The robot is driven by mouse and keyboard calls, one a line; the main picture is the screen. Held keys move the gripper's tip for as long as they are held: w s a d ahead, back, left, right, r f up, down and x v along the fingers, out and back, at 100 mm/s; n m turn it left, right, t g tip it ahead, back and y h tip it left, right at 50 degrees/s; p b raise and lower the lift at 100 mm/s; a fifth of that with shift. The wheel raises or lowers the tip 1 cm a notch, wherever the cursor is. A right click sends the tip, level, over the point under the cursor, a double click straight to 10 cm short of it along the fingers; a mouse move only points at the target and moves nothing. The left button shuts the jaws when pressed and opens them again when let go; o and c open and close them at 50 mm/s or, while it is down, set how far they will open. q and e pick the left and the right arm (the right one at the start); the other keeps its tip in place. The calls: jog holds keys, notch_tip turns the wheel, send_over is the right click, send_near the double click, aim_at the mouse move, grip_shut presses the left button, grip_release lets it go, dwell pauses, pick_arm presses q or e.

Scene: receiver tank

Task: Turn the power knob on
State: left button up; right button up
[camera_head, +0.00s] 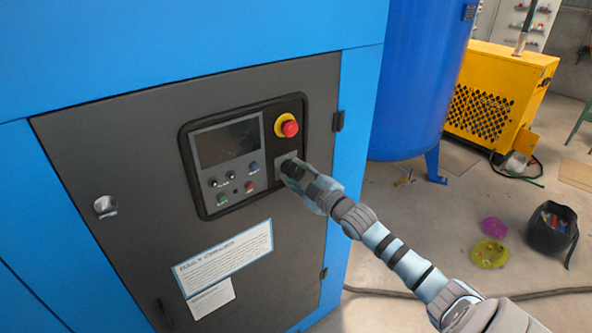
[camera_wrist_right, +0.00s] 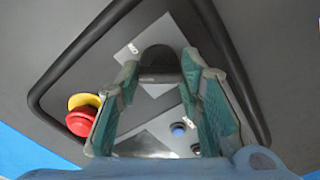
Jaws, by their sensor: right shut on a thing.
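The power knob (camera_wrist_right: 160,60) is a dark round knob on a light plate on the control panel. In the wrist view it sits between the two fingers of my right gripper (camera_wrist_right: 160,82). In the head view my right gripper (camera_head: 292,168) is at the knob, below the red emergency button, and mostly hides it. The right gripper is shut on the knob, with a finger on either side. The exact angle of the knob is hard to tell. My left gripper is not in the head view.
A red emergency button (camera_head: 289,128) on a yellow collar is just above the gripper. A dark screen (camera_head: 228,143) and small buttons lie to the left. The blue cabinet (camera_head: 362,120) surrounds the grey door. A blue tank (camera_head: 415,80) stands to the right.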

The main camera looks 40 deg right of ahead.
aim_at(296, 140)
jog(key=m+p, duration=0.1)
jog(key=m, duration=0.4)
jog(key=shift+r+m, duration=0.1)
jog(key=shift+m, duration=0.2)
jog(key=m+p, duration=0.1)
jog(key=m, duration=0.3)
jog(key=shift+m, duration=0.4)
jog(key=o, duration=1.2)
jog(key=shift+c, duration=0.2)
notch_tip(296, 140, up, 10)
jog(key=shift+f, duration=0.1)
